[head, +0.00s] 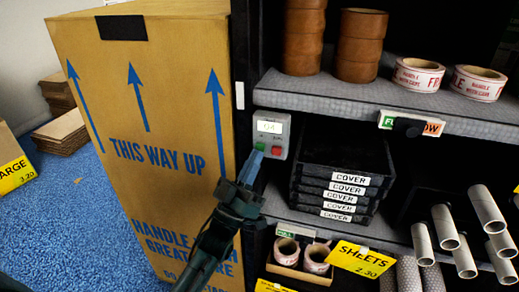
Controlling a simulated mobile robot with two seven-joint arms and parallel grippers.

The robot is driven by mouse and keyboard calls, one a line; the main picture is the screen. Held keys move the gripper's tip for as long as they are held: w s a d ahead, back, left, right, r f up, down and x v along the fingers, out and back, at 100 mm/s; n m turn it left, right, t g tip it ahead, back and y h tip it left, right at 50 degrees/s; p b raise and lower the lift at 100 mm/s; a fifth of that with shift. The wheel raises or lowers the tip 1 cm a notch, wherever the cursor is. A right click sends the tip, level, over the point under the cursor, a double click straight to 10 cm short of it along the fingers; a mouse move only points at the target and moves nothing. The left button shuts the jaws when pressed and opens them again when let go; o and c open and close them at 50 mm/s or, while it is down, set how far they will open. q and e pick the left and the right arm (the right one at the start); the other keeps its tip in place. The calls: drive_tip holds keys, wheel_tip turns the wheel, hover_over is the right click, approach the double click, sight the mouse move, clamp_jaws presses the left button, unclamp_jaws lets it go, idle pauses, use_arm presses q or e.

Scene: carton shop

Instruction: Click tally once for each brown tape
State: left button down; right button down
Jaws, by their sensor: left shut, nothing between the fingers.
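The tally (271,130) is a grey box on the shelf's left upright, with a small display, a green button on the left and a red button on the right. Its display seems to read 04, but it is small. My right gripper is out of view.
White-and-red printed tape rolls (418,76) sit right of the brown stacks. Black COVER boxes (341,180) lie on the lower shelf, with cardboard tubes (446,227) to the right. A tall carton (150,130) stands close on the left. Blue carpet (75,220) is open beyond it.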

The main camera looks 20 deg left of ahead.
use_arm(q)
drive_tip(key=shift+w+b, duration=0.3)
drive_tip(key=shift+w, duration=0.35)
idle(0.6)
drive_tip(key=shift+s, duration=0.2)
drive_tip(key=shift+s+p, duration=0.55)
drive_tip(key=shift+s, duration=0.15)
drive_tip(key=s+p, duration=0.2)
drive_tip(key=s, duration=0.3)
idle(0.4)
drive_tip(key=shift+a, duration=0.1)
idle(2.3)
